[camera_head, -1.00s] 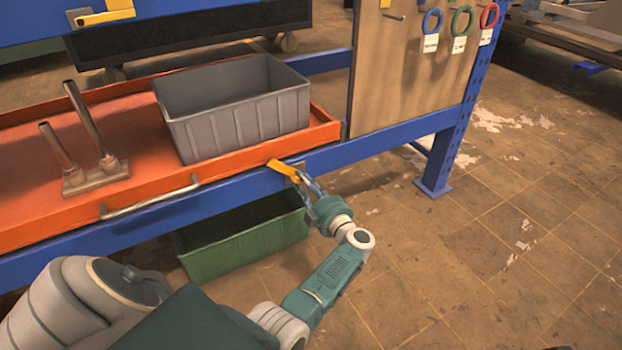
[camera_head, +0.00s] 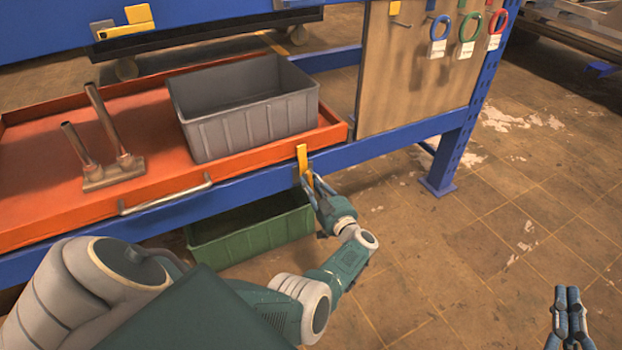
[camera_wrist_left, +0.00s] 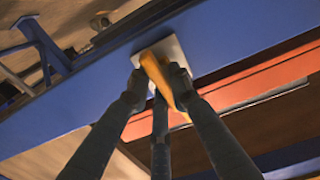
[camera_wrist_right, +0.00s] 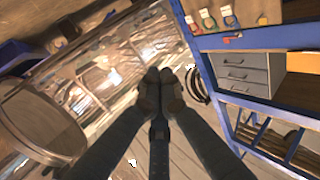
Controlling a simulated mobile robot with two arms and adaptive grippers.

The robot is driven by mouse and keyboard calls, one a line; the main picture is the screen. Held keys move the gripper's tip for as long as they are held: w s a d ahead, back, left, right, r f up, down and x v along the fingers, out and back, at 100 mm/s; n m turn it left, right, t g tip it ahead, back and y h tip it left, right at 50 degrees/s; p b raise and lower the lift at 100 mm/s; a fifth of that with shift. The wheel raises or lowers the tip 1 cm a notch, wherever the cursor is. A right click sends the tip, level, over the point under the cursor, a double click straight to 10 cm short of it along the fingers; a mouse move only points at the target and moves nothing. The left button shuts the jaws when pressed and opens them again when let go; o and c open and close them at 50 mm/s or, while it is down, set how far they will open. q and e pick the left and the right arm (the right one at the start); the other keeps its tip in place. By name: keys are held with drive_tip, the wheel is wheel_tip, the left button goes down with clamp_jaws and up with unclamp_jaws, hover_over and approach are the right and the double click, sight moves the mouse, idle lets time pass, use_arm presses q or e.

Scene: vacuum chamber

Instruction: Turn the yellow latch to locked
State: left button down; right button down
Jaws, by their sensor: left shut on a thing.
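The yellow latch (camera_head: 302,158) is on the blue front beam, by the right corner of the orange tray. It stands nearly upright in the head view. My left gripper (camera_head: 312,186) is shut on the latch's lower part. In the left wrist view, the latch (camera_wrist_left: 158,75) lies between the fingers (camera_wrist_left: 155,92), in front of a pale mounting plate (camera_wrist_left: 176,54). My right gripper (camera_head: 568,292) is over the open floor at the lower right, away from the bench. Its fingertips (camera_wrist_right: 159,78) are together with nothing visible between them.
The orange tray (camera_head: 50,212) holds a grey bin (camera_head: 243,125) and a metal two-pipe part (camera_head: 113,176). A green bin (camera_head: 250,233) sits below the beam. Another yellow latch (camera_head: 127,30) is on the upper shelf. A pegboard (camera_head: 415,80) with coloured rings stands right. Floor at right is clear.

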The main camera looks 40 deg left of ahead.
use_arm(q)
drive_tip(key=shift+w+d+m, duration=0.15)
drive_tip(key=shift+w+m, duration=0.05)
drive_tip(key=shift+m, duration=0.4)
use_arm(e)
drive_tip(key=shift+d+f+g, duration=0.15)
drive_tip(key=shift+f+g, duration=0.25)
drive_tip(key=shift+f, duration=0.45)
use_arm(q)
drive_tip(key=shift+r, duration=0.1)
drive_tip(key=c, duration=1.5)
unclamp_jaws()
use_arm(e)
drive_tip(key=shift+d, duration=0.1)
